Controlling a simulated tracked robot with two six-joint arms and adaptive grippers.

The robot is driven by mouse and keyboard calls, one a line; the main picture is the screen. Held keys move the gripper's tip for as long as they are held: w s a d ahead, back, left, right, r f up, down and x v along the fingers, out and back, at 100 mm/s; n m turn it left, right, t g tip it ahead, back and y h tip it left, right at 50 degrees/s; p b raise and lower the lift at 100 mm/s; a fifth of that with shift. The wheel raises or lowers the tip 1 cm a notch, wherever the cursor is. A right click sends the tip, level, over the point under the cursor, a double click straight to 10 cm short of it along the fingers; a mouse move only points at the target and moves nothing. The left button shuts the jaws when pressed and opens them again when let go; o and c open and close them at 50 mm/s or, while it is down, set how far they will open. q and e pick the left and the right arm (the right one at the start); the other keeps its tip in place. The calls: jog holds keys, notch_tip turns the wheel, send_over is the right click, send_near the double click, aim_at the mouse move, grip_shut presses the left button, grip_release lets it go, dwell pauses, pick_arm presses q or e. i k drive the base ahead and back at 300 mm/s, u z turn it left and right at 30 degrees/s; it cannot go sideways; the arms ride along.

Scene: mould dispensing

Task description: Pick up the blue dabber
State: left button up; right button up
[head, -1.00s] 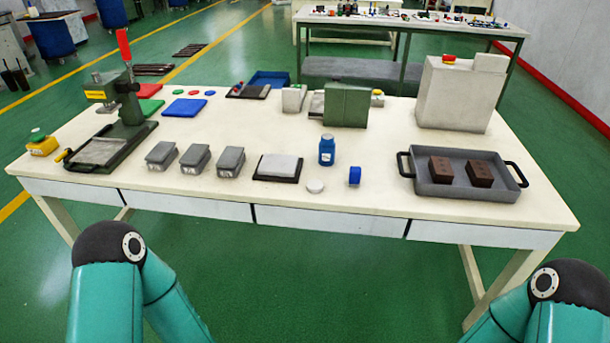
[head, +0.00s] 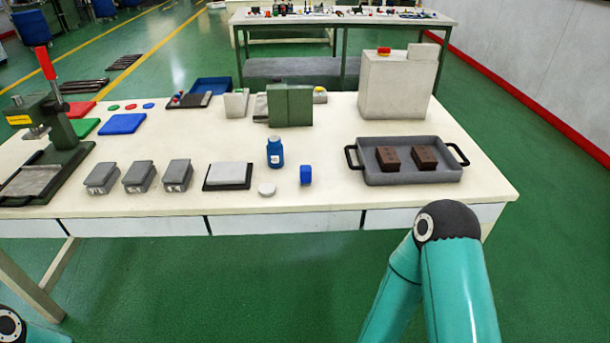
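A short blue piece (head: 306,174), which looks like the blue dabber, sits near the front edge of the white table (head: 330,202). Small red and blue pieces also lie on a dark tray (head: 200,101) farther back, too small to make out. Neither gripper is in view. Only my teal arm links show, the right one at the front right of the table and the left one at the lower left corner.
A grey tray (head: 413,176) with two brown blocks stands at right. Several grey boxes and a black pad with a white block (head: 228,174) line the front left. A green press (head: 60,125) is at far left. The table around the blue piece is mostly clear.

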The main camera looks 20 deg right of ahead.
aim_at(306, 170)
jog(key=u, duration=0.05)
jog(key=i, duration=0.85)
jog(key=z, duration=0.05)
